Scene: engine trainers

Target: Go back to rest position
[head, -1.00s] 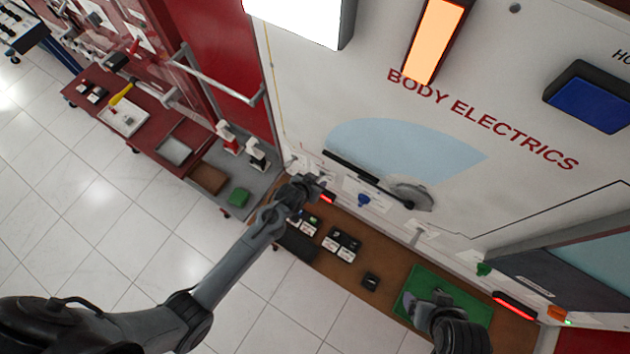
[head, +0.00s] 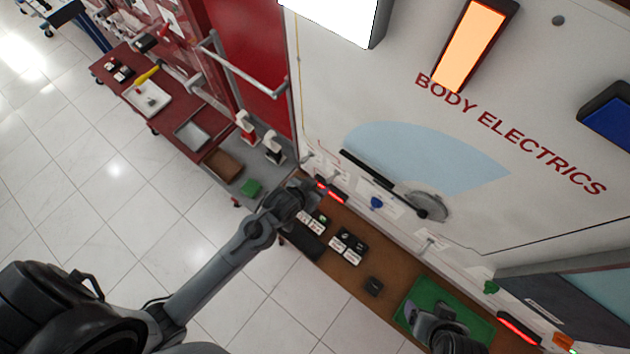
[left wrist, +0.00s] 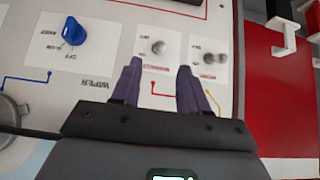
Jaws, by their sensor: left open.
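My left gripper (head: 306,190) is in front of the lower left of the white "BODY ELECTRICS" panel (head: 330,70). In the left wrist view its two purple-grey fingers (left wrist: 163,85) stand apart with nothing between them. Beyond them are two small metal toggle switches (left wrist: 158,47) on white labels. A blue wiper knob (left wrist: 74,32) is to their left, and it also shows in the head view (head: 376,203). My right gripper (head: 422,318) is over the green mat (head: 470,321) at the lower right; its fingers are too unclear to read.
A brown bench ledge (head: 335,270) runs below the panel, with black modules (head: 348,246) and a small dark block (head: 373,286) on it. A red cart (head: 165,120) with trays stands at the upper left. The tiled floor (head: 90,200) is open.

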